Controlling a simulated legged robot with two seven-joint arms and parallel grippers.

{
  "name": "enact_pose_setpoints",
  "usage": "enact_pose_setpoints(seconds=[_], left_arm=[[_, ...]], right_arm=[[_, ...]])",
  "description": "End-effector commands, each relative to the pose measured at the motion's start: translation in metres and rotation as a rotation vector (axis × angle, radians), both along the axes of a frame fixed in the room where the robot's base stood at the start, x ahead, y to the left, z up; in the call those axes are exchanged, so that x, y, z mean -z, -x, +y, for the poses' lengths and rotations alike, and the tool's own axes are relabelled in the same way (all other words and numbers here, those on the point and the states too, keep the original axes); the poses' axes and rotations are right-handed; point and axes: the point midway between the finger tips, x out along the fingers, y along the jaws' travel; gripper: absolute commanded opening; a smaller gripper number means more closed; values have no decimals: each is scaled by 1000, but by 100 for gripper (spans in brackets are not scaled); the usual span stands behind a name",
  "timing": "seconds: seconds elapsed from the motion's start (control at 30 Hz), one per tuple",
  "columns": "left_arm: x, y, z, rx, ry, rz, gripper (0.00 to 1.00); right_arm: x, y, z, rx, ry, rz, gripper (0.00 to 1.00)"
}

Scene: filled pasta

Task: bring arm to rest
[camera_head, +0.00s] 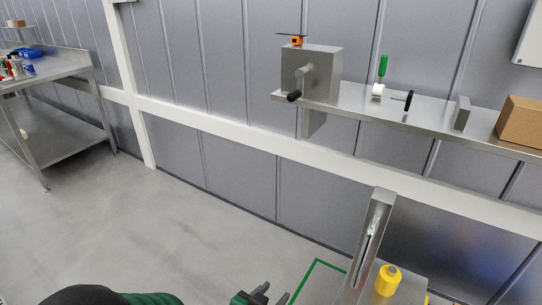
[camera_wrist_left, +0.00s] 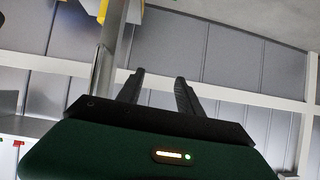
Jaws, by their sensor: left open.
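My left gripper (camera_head: 262,296) shows at the bottom edge of the head view, with part of my dark green and black left arm (camera_head: 135,298) to its left. In the left wrist view my left gripper (camera_wrist_left: 158,88) has its two dark fingers apart with nothing between them. It is left of the metal post (camera_head: 372,240) and the yellow object (camera_head: 388,279) in the head view, apart from both. My right gripper is not in view.
A wall shelf (camera_head: 425,117) holds a grey box with a crank (camera_head: 318,72), a green-handled tool (camera_head: 381,75) and a cardboard box (camera_head: 521,121). A metal table (camera_head: 62,68) with small items stands at far left. The floor (camera_head: 170,220) between is clear.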

Motion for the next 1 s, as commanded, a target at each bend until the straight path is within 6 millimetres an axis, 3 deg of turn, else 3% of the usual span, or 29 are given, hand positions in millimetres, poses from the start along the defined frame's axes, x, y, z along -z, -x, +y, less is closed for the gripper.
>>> enact_pose_setpoints(seconds=[0.03,0.1,0.2,0.4,0.47,0.5,0.67,1.0], left_arm=[[5,1,37,-74,-55,84,43],[16,14,85,-176,-116,223,43],[24,42,138,-303,-165,402,43],[24,115,208,-513,-188,717,43],[21,140,221,-566,-181,809,43],[-7,138,218,-557,-184,804,43],[-58,137,217,-551,-187,804,43],[-195,137,216,-550,-188,802,43]], right_arm=[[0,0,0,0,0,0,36],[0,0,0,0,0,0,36],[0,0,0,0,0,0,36],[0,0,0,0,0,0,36],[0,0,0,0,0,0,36],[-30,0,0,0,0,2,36],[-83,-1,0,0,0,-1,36],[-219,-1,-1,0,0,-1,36]])
